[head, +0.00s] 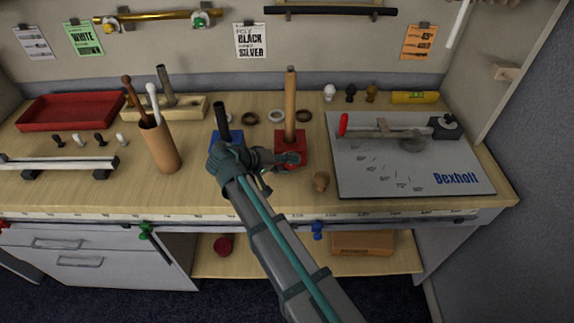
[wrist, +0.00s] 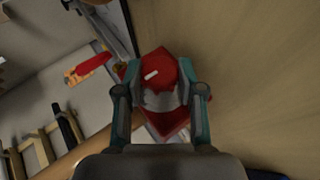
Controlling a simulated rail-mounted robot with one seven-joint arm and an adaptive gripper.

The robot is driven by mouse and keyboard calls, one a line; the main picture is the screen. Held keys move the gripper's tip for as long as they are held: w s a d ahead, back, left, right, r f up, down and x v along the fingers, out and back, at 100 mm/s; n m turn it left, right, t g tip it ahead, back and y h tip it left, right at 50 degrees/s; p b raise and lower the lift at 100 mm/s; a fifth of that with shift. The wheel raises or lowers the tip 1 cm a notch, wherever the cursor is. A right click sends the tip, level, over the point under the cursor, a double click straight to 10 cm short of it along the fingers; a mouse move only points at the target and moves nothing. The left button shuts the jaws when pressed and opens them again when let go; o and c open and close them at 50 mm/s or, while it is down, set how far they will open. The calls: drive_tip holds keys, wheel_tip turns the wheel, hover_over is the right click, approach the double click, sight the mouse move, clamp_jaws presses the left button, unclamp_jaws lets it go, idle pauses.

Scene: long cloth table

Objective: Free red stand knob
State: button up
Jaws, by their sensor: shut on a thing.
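The red stand (head: 291,139) is a red block on the table with an upright light wooden rod (head: 290,98) in it. My gripper (head: 288,159) is at the front face of this stand and hides part of it. In the wrist view, my gripper (wrist: 160,78) has one finger on each side of the round red knob (wrist: 165,68), which bears a short white mark. The fingers are shut on the knob. Behind it shows part of the red block (wrist: 178,133). In the head view the knob is hidden by my gripper.
A blue stand (head: 236,136) with a dark rod is close left of my gripper. Rings (head: 276,117) lie behind. A brown cup (head: 160,148) with tools stands farther left.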

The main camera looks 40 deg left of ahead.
idle(0.4)
drive_tip(key=o, duration=1.2)
drive_tip(key=shift+c, duration=0.2)
drive_tip(key=shift+r, duration=0.1)
